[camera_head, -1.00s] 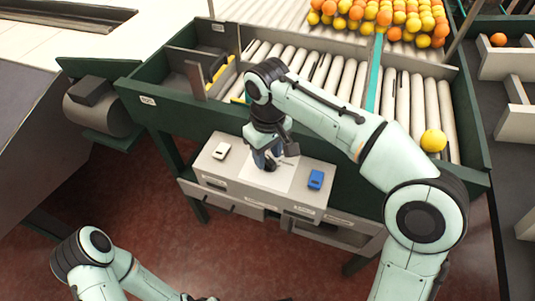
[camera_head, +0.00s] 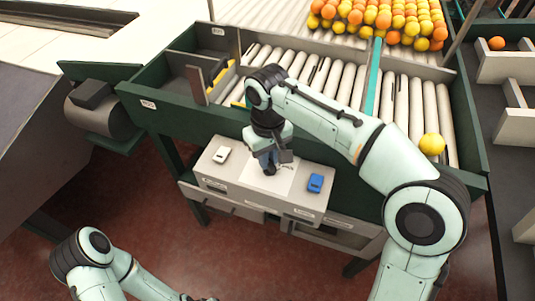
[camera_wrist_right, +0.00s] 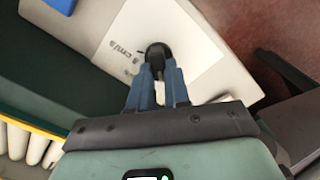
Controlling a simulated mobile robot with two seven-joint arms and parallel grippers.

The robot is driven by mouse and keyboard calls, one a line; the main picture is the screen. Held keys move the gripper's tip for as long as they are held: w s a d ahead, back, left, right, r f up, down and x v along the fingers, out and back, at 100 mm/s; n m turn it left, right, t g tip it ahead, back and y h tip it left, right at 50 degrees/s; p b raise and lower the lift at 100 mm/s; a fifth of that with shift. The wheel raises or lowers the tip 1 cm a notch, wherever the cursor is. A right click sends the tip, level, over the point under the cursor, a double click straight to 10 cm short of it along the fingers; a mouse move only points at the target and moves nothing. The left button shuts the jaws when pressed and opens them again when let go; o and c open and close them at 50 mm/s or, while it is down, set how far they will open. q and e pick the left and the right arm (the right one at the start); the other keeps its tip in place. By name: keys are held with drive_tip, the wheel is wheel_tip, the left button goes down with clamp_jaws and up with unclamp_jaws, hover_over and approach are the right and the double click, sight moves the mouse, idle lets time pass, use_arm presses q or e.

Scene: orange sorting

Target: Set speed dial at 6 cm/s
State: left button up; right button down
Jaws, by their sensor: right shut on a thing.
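The speed dial is a black knob (camera_wrist_right: 158,54) on a white panel plate (camera_wrist_right: 190,50). In the right wrist view my right gripper (camera_wrist_right: 158,72) is shut on the knob, with a blue finger on each side. Dark print reading "cm/s" and some digits shows on the plate beside it; I cannot read the dial's setting. In the head view my right gripper (camera_head: 268,165) points down at the plate (camera_head: 272,181) and hides much of the dial. My left arm shows at the bottom left, but its fingertips are out of sight.
On the grey control box (camera_head: 240,176) a white device (camera_head: 222,155) sits left of the plate and a blue device (camera_head: 315,183) sits right. Behind is a green-framed roller conveyor (camera_head: 408,110) with a yellow fruit (camera_head: 432,144). Many oranges and yellow fruits (camera_head: 380,15) lie at the back.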

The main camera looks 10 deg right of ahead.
drive_tip(key=m+p, duration=0.1)
drive_tip(key=m, duration=0.1)
drive_tip(key=shift+d+r+m, duration=0.1)
drive_tip(key=shift+m, duration=0.2)
drive_tip(key=m, duration=0.2)
drive_tip(key=shift+d+m+p, duration=0.1)
drive_tip(key=shift+m+p, duration=0.2)
drive_tip(key=shift+m, duration=0.1)
use_arm(q)
drive_tip(key=shift+w+r+p, duration=0.15)
drive_tip(key=shift+w+r, duration=0.35)
drive_tip(key=shift+r, duration=0.25)
drive_tip(key=shift+w+r+p, duration=0.15)
drive_tip(key=shift+w+r, duration=0.3)
drive_tip(key=shift+r, duration=0.3)
use_arm(e)
drive_tip(key=shift+d+m, duration=0.15)
drive_tip(key=shift+m, duration=2.05)
drive_tip(key=c, duration=1.1)
unclamp_jaws()
